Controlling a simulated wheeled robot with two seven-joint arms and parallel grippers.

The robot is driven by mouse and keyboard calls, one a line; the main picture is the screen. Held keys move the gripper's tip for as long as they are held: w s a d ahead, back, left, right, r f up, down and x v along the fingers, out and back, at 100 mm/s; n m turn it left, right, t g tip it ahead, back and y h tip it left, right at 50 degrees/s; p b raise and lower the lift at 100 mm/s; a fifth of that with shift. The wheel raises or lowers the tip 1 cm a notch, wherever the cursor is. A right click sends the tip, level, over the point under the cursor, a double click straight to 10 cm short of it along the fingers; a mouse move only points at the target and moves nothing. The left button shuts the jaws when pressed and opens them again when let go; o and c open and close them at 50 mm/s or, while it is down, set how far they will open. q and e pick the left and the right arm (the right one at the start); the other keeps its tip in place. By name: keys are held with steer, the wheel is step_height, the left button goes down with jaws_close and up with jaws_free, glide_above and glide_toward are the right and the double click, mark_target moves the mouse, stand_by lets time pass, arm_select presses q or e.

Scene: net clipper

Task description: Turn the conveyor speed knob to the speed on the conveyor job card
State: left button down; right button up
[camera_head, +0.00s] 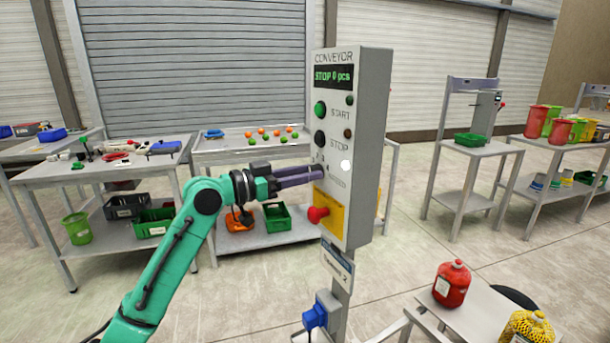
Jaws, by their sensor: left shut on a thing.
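The conveyor control panel (376,130) is a tall grey box on a post, its display reading "STOP 0 pcs". It has a green START button (320,109) and a black STOP button (320,139). My left gripper (318,173) reaches in from the left, its fingertips at the panel face below STOP, shut on the speed knob. The fingers hide the knob; a few scale marks show around it, but its setting cannot be read. A white card (338,265) with a dark heading is mounted under the box; its text is too small to read. My right gripper is out of view.
A red emergency-stop button (318,214) on a yellow plate (336,217) sits just below my left gripper. A blue plug-like fitting (315,317) is lower on the post. Worktables stand behind; a small table (486,312) with red and yellow containers is at front right.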

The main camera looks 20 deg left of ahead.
arm_select(q)
steer(key=shift+c, duration=2.4)
jaws_free()
steer(key=shift+s+a, duration=0.1)
steer(key=b+v, duration=0.5)
steer(key=v, duration=0.9)
steer(key=shift+s+b, duration=0.2)
steer(key=shift+b, duration=0.1)
steer(key=shift+a, duration=0.15)
